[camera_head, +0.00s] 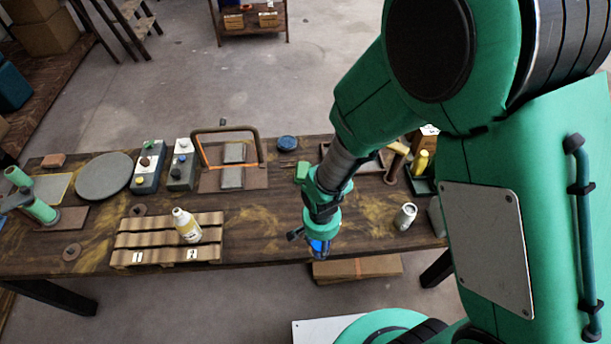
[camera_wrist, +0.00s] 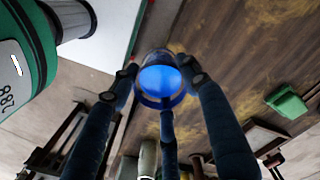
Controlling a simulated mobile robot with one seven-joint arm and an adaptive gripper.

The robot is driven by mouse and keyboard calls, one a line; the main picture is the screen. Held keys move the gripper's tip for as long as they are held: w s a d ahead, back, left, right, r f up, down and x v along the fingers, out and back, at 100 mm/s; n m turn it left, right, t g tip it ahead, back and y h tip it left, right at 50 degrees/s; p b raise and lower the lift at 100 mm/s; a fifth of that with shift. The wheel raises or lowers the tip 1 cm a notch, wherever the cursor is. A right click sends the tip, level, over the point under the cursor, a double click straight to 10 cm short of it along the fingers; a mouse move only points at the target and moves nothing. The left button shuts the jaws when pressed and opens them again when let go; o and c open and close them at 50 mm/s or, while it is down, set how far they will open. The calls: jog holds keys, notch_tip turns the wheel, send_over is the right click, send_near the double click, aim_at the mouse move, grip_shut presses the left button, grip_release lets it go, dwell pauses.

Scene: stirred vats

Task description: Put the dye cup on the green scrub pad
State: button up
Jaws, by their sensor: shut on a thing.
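The blue dye cup (camera_head: 319,246) is held in my gripper (camera_head: 317,240) near the front edge of the table. In the wrist view the cup (camera_wrist: 160,80) sits between the fingers of my gripper (camera_wrist: 163,84), with its blue inside facing the camera. The fingers are shut on it. The green scrub pad (camera_head: 302,171) lies on the table behind my gripper, a little left of it in the head view, partly beside my arm. The pad also shows at the right of the wrist view (camera_wrist: 288,102), apart from the cup. Its top looks bare where visible.
A wooden pallet (camera_head: 130,240) with a white-yellow bottle (camera_head: 187,225) stands left on the table (camera_head: 265,230). A metal can (camera_head: 405,216) stands to the right. A round blue object (camera_head: 287,143) lies behind the pad. Bare tabletop lies between the pallet and my gripper.

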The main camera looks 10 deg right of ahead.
jog(key=w+r, duration=0.1)
jog(key=w, duration=0.8)
jog(key=w+r, duration=0.2)
jog(key=w, duration=0.8)
jog(key=shift+w+d+r+m, duration=0.25)
jog(key=shift+d+r+m, duration=0.05)
jog(key=shift+d, duration=0.05)
jog(key=shift+w, duration=0.1)
jog(key=b, duration=0.2)
send_near(303, 169)
jog(key=shift+s+d+r, duration=0.2)
jog(key=shift+s, duration=0.3)
jog(key=shift+w, duration=0.1)
jog(key=shift+w+a+f+b, duration=0.15)
jog(key=shift+f+b, duration=0.1)
jog(key=shift+f, duration=0.65)
jog(key=shift+w+d+f+b, duration=0.15)
jog(key=shift+f+b, duration=0.1)
jog(key=shift+f, duration=0.65)
jog(key=shift+f, duration=0.1)
